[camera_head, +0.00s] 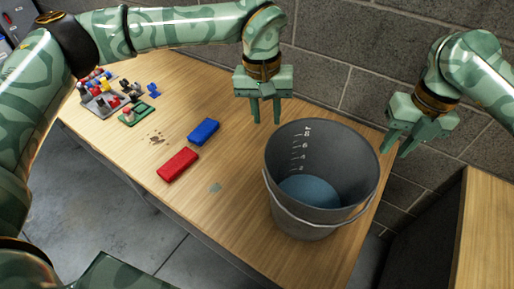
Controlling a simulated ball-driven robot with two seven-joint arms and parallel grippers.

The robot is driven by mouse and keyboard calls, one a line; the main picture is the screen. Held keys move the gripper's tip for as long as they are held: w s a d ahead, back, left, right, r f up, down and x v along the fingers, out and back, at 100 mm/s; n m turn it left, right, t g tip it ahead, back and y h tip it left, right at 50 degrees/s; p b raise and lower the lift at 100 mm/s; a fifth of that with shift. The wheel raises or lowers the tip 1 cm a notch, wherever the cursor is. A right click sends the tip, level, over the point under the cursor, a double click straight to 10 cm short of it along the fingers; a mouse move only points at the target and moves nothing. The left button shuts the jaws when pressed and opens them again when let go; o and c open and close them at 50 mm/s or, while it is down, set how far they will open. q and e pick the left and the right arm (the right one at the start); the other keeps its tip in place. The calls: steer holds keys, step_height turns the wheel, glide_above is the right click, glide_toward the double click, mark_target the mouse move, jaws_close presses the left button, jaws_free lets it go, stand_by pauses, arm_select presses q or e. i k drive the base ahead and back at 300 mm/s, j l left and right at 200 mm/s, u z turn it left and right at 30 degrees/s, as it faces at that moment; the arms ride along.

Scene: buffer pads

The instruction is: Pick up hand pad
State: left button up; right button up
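A red rectangular pad (178,164) lies flat on the wooden table. A blue rectangular pad (204,131) lies just behind it to the right. A small green piece (135,115) with a raised part on top lies further left; I cannot tell for certain which of these is the hand pad. My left gripper (265,121) points down above the table behind the bucket's left rim, right of the blue pad, its fingers apart and empty. My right gripper (395,152) hangs right of the bucket, its fingers apart and empty. Neither gripper touches a pad.
A grey bucket (279,190) with blue liquid and a wire handle stands at the table's right end. A tray of small coloured parts (101,106) is at the far left. Dark and greenish stains mark the table. A block wall (345,55) rises behind.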

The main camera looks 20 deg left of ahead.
mark_target(176, 165)
steer(key=k, duration=1)
